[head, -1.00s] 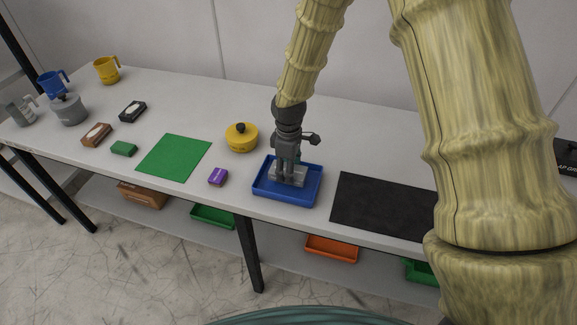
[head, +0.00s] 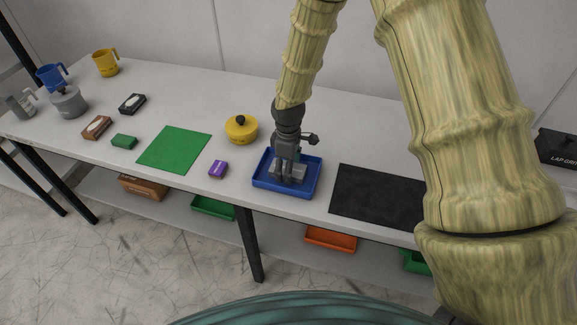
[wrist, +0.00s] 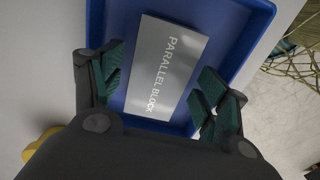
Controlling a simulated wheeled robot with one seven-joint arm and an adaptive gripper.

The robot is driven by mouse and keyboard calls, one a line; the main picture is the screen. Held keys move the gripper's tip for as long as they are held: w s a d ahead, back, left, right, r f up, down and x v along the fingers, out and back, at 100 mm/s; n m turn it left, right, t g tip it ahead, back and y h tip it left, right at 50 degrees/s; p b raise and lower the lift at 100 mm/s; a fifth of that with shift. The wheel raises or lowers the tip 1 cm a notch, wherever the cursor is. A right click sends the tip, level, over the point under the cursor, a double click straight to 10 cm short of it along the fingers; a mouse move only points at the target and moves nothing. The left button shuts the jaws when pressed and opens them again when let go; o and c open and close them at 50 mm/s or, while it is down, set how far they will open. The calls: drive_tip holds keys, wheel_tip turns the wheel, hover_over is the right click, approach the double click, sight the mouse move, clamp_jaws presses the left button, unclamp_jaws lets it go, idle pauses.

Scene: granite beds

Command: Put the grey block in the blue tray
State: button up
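The grey block (head: 300,171) lies inside the blue tray (head: 284,191) on the table. In the wrist view the block (wrist: 168,65) shows its top face, lettered "PARALLEL BLOCK", with the blue tray floor and rim (wrist: 258,10) around it. My gripper (head: 287,176) is down over the tray at the block. In the wrist view its two fingers (wrist: 158,84) are spread apart, one to each side of the block, with gaps beside it. The fingers hide part of the block in the head view.
A black mat (head: 378,197) lies right of the tray. A yellow lidded pot (head: 241,129), a purple box (head: 218,169) and a green mat (head: 174,149) are to its left. Mugs and small boxes stand farther left. The table behind the tray is clear.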

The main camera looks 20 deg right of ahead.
drive_tip(key=shift+r, duration=0.2)
wheel_tip(320, 180, up, 12)
drive_tip(key=b, duration=0.3)
drive_tip(key=shift+b, duration=0.3)
idle(0.8)
